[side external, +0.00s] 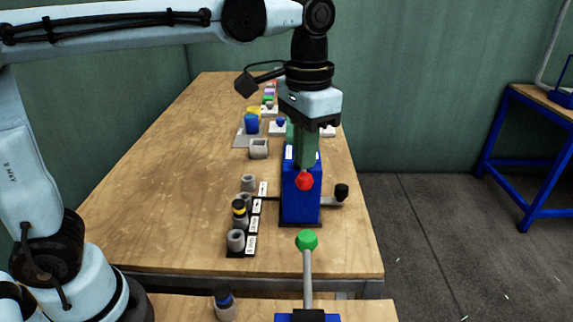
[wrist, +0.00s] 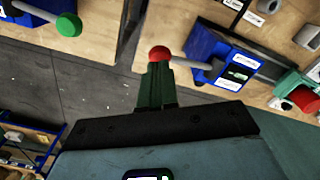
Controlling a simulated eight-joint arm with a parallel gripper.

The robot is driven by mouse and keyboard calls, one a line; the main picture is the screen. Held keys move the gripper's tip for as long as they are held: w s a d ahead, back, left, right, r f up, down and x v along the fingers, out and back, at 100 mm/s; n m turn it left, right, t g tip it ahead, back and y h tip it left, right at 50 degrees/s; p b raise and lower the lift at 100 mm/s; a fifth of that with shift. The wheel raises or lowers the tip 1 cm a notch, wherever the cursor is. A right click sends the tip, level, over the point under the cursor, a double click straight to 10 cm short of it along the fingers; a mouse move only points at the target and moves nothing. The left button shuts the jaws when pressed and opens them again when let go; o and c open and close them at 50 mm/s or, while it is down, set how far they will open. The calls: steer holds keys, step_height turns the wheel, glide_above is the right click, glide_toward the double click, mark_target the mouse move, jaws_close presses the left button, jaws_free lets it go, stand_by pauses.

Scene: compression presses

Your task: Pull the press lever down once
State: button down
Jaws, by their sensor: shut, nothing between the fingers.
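The blue press (side external: 301,205) stands on the wooden table in the side view. Its lever ends in a red ball knob (side external: 304,181). In the wrist view the red knob (wrist: 159,54) sits at the tips of my fingers, and a grey rod (wrist: 192,65) joins it to the blue press (wrist: 225,62). My gripper (side external: 307,163) points down with its green fingers shut and empty, directly over the knob in the side view. I cannot tell whether the fingertips touch the knob. My fingers hide part of the press top.
A second lever with a green knob (side external: 307,240) stands in the foreground. A black knob (side external: 341,192) sticks out right of the press. Several grey cylinders (side external: 236,240) with labels stand left of it. The table's left part (side external: 170,205) is clear.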

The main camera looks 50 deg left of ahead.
mark_target(305, 173)
steer(key=shift+f, duration=0.2)
stand_by(0.5)
steer(key=shift+f, duration=3.25)
steer(key=shift+r, duration=0.1)
step_height(305, 173, up, 12)
steer(key=shift+r, duration=0.2)
stand_by(0.8)
steer(key=shift+a, duration=0.1)
